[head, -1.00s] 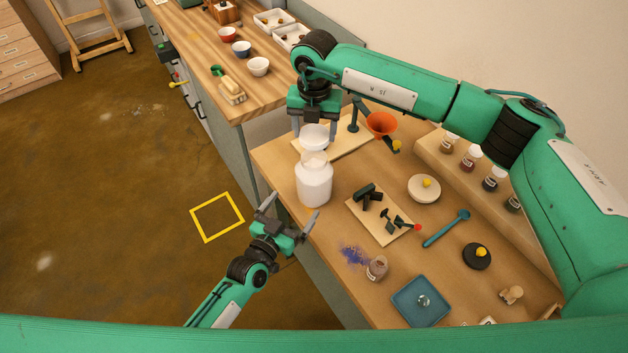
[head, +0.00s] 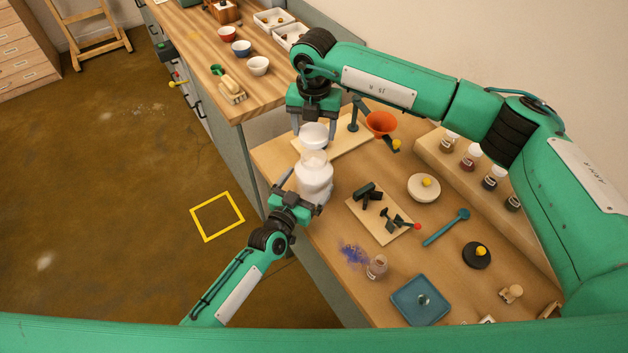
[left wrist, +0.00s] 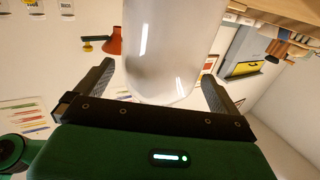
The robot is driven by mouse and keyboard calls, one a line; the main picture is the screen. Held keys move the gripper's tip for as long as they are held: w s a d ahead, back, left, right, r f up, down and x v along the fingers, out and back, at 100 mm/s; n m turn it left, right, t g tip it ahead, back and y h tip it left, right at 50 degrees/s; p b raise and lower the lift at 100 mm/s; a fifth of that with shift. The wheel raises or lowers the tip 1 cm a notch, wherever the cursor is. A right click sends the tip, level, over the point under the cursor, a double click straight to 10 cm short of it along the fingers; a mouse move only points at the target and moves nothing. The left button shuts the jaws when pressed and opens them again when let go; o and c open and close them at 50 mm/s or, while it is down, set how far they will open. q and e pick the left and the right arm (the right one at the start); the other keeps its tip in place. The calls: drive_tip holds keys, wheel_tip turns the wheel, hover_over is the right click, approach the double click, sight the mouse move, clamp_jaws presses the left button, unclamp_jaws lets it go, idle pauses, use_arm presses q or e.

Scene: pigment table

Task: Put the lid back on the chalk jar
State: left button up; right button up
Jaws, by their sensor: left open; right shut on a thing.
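The chalk jar (head: 314,187) is a whitish, rounded jar standing upright on the near left side of the work table. My right gripper (head: 313,127) is shut on a white round piece (head: 313,137), which looks like the lid, and holds it just above the jar's mouth. My left gripper (head: 303,192) is open, its fingers on either side of the jar's body. In the left wrist view the jar (left wrist: 170,50) stands between the two fingers (left wrist: 153,92), with a gap visible at each side.

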sight(322, 161)
use_arm(q)
drive_tip(key=shift+x, duration=2.05)
drive_tip(key=c, duration=1.1)
use_arm(e)
drive_tip(key=shift+f, duration=2.45)
drive_tip(key=shift+f, duration=0.1)
drive_tip(key=shift+f, duration=0.8)
drive_tip(key=shift+f, duration=0.55)
